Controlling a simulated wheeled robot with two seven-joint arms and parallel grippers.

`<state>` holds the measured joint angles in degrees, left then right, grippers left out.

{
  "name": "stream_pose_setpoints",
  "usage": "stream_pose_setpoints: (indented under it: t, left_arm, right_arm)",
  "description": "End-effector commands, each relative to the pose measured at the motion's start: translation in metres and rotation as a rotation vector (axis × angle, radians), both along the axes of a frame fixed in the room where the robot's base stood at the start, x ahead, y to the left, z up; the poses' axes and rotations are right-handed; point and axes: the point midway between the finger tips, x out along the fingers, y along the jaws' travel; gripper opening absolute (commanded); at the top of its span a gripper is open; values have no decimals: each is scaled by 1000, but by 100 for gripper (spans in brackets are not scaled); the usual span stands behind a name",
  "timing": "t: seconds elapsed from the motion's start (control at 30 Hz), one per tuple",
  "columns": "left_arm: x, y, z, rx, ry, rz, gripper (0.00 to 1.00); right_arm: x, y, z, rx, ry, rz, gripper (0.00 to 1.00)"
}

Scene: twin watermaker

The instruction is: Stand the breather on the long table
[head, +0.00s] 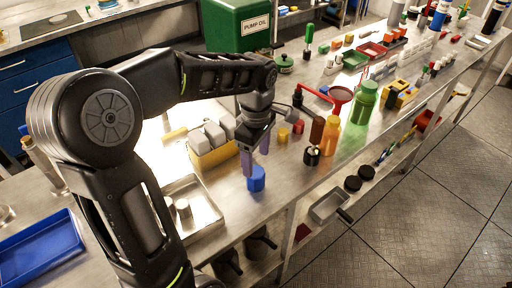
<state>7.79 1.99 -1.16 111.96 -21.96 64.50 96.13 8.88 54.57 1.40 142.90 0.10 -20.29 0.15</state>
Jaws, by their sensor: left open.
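A small blue piece (257,179), which may be the breather, stands on the long table (268,207) near its front edge. My left gripper (256,162) points down right over it, with its two purple-grey fingers apart. The near finger's tip is close beside the blue piece; I cannot tell whether it touches. The fingers hide part of the table behind. My right gripper is not in view.
A yellow box with white bottles (211,158) and a metal tray (200,215) stand left of the gripper. A lower shelf holds a grey pan (326,207).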

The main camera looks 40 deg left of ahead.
Motion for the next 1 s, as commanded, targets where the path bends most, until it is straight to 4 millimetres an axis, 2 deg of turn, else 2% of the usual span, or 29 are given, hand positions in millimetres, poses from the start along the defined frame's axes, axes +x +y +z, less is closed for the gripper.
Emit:
stream_pose_setpoints:
  t: [0.1,0.3,0.9,1.0]
  left_arm:
    - [1,0,21,1,-4,-1,67]
    - [0,0,37,0,0,-2,67]
    - [0,0,37,0,1,-1,67]
    - [1,-3,32,-5,1,-19,67]
  right_arm:
    - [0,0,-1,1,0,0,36]
    - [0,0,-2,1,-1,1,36]
    - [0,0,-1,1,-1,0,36]
    - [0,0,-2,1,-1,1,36]
